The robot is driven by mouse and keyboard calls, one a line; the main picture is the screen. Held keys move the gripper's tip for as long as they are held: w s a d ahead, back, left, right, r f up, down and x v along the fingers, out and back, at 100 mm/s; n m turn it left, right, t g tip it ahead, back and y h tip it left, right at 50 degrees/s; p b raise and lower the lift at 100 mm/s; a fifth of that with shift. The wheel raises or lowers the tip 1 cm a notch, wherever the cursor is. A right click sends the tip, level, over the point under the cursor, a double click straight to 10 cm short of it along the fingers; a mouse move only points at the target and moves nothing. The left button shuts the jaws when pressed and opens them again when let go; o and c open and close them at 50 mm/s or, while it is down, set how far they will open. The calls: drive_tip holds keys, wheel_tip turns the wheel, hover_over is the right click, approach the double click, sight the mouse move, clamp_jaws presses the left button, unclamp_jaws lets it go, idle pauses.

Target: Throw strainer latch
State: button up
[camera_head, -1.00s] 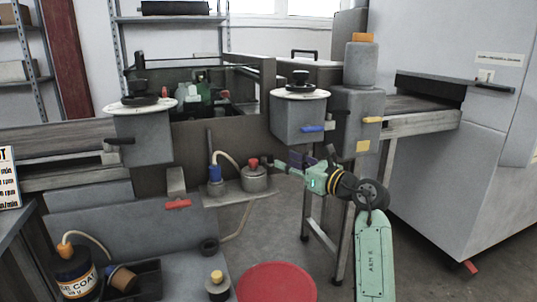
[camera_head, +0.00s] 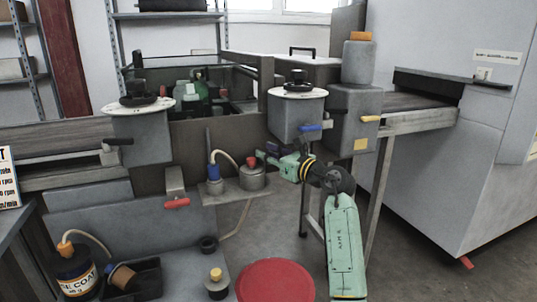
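A grey canister (camera_head: 252,179) with a red part (camera_head: 248,163) on top stands on a small shelf in the head view. I take it for the strainer, but a latch on it is too small to make out. A grey fitting with a blue cap (camera_head: 213,172) stands to its left, with a pale hose between them. My gripper (camera_head: 264,158) reaches in from the right, its tips close beside the red part. Whether they touch it, and whether the fingers are open or shut, I cannot tell.
A grey box with a blue handle (camera_head: 310,128) hangs just above my gripper. A red handle (camera_head: 176,203) sits at left. A red round lid (camera_head: 275,281) is below. Table-frame legs (camera_head: 371,200) stand right of my arm.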

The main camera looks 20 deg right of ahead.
clamp_jaws()
drive_tip(key=m+h+p, duration=0.1)
drive_tip(key=t+h+p, duration=0.1)
drive_tip(key=p, duration=0.1)
drive_tip(key=shift+a+r+m+h, duration=0.15)
drive_tip(key=shift+a+m+h, duration=0.15)
drive_tip(key=shift+a+m, duration=0.1)
drive_tip(key=shift+a+f+m+h+p, duration=0.1)
drive_tip(key=shift+f+m+h+p, duration=0.1)
drive_tip(key=shift+m+h+p, duration=0.6)
drive_tip(key=shift+o, duration=1.5)
unclamp_jaws()
drive_tip(key=shift+f+n+b, duration=0.1)
drive_tip(key=shift+n+b, duration=0.2)
drive_tip(key=shift+b, duration=0.1)
